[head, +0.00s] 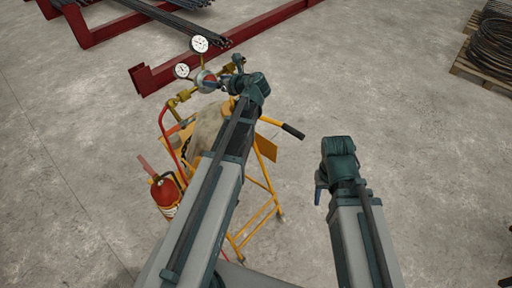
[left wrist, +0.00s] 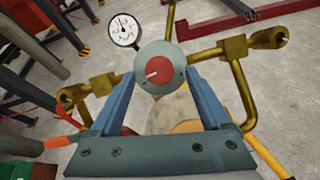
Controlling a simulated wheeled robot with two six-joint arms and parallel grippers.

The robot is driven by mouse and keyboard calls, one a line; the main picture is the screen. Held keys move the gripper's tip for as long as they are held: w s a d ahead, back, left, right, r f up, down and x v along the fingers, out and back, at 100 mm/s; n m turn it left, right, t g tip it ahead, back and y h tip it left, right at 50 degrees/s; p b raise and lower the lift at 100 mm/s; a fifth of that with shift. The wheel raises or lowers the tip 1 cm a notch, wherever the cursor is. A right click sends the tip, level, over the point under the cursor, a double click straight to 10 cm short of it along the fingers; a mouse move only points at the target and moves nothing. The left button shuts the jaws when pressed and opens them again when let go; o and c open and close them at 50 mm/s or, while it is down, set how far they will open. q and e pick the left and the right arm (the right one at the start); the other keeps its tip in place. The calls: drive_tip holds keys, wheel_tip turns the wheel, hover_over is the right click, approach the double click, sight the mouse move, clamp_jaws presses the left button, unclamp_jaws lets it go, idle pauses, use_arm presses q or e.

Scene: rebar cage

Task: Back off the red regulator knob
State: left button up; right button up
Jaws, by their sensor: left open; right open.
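The red regulator knob (left wrist: 158,72) is a small red disc with a pale pointer mark, set in a round grey-green face in the left wrist view. The regulator (head: 206,81) also shows in the head view, among brass fittings, partly hidden by my arm. My left gripper (head: 226,83) is at the regulator. In the left wrist view its two blue fingers (left wrist: 161,78) are apart, one on each side of the round face; I cannot tell whether they touch it. My right gripper (head: 318,187) is open and empty, low at the right, away from the regulator.
Two white gauges (head: 200,43) rise beside the regulator. An orange cart (head: 262,172) with a black-gripped handle stands below, partly behind my left arm. A red extinguisher (head: 165,194) is at its left. Red steel beams (head: 225,45) lie behind.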

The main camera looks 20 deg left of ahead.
use_arm(q)
drive_tip(key=p+v, duration=0.4)
drive_tip(key=v, duration=0.8)
drive_tip(key=s+d+f+n+h+b, duration=0.1)
drive_tip(key=s+d+f+n+b, duration=0.1)
drive_tip(key=f, duration=0.5)
drive_tip(key=s+d+f+n+g+h+b, duration=0.1)
drive_tip(key=s+d+f+n+h+b, duration=0.1)
drive_tip(key=d+f+n+b, duration=0.2)
drive_tip(key=s+d+f+n+g+h+b, duration=0.1)
drive_tip(key=s+d+f+n+b, duration=0.2)
drive_tip(key=f+b, duration=0.4)
drive_tip(key=shift+f+n+h, duration=0.4)
drive_tip(key=shift+f+n, duration=0.1)
drive_tip(key=shift+f, duration=1.25)
drive_tip(key=shift+s, duration=0.1)
